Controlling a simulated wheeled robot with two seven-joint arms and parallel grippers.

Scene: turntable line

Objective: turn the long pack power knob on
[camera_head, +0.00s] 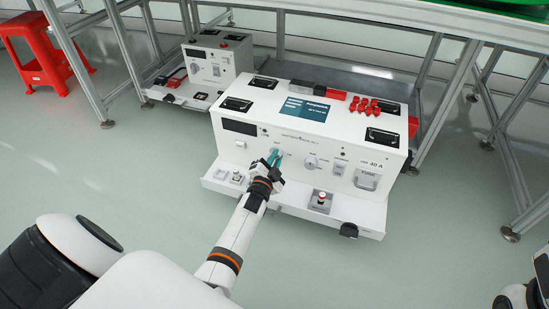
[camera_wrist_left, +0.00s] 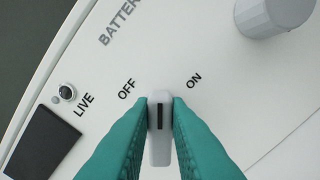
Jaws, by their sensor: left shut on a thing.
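The long pack (camera_head: 232,150) is a large white box with a control panel on its front face. Its power knob (camera_wrist_left: 160,150) is a pale grey bar with a black mark, seen in the left wrist view between the printed words OFF and ON. The knob's marked end points between the two words. My left gripper (camera_head: 274,158) reaches the front panel, and its teal fingers (camera_wrist_left: 160,125) are shut on the knob from both sides. In the head view the fingers hide the knob.
A round grey knob (camera_wrist_left: 272,14) sits beyond ON. A front ledge carries a red-topped button box (camera_head: 320,201). A smaller white unit (camera_head: 215,64) stands behind left, near a red stool (camera_head: 36,55). Metal frame legs (camera_head: 437,85) stand around; the front floor is clear.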

